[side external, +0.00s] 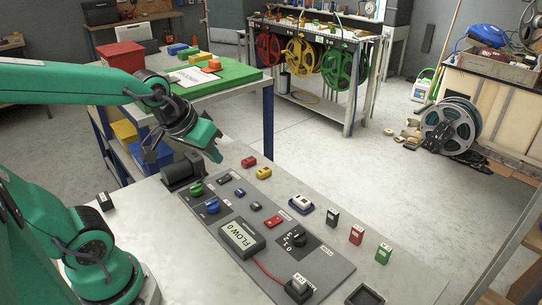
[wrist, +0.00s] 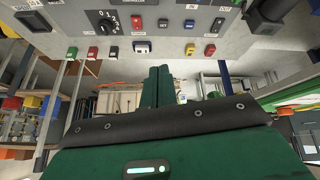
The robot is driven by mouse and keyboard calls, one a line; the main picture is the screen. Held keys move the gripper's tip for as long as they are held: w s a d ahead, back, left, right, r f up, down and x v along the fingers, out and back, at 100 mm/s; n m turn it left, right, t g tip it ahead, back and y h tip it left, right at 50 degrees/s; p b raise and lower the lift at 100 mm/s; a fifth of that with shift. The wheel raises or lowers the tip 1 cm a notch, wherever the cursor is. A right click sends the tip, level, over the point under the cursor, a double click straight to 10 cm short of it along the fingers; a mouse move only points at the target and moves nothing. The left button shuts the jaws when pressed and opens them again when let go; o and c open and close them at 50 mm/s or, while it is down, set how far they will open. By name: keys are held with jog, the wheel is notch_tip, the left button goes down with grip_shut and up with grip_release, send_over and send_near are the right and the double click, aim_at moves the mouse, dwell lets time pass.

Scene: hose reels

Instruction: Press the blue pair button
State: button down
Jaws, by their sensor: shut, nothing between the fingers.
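A grey control panel (side external: 230,224) lies on the light bench. A small blue button (side external: 239,192) sits in its upper row, and a larger round blue control (side external: 212,206) sits nearer the left edge. Which one is marked "pair" cannot be read. In the wrist view, a small blue button (wrist: 189,24) shows on the panel near the top. My gripper (side external: 214,154) is above the bench beyond the panel's upper left end, apart from the buttons. In the wrist view its green fingers (wrist: 158,76) are together and empty.
Small blocks stand beyond the panel: red (side external: 249,162), yellow (side external: 264,173) and several others rightward. A dark cylindrical device (side external: 183,172) stands at the panel's upper left end. A display reads FLOW 0 (side external: 241,236). A green-topped table (side external: 222,78) stands behind.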

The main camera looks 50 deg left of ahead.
jog(key=w+a+f+n, duration=0.3)
jog(key=w+f, duration=0.1)
jog(key=w, duration=0.2)
jog(key=n+t+y, duration=0.1)
jog(key=n+y, duration=0.1)
jog(key=n, duration=0.3)
send_over(239, 193)
notch_tip(239, 193, down, 6)
jog(key=shift+a+f, duration=0.15)
jog(key=shift+f, duration=0.15)
jog(key=shift+f, duration=4.25)
jog(key=shift+f, duration=0.85)
jog(key=shift+r, duration=0.85)
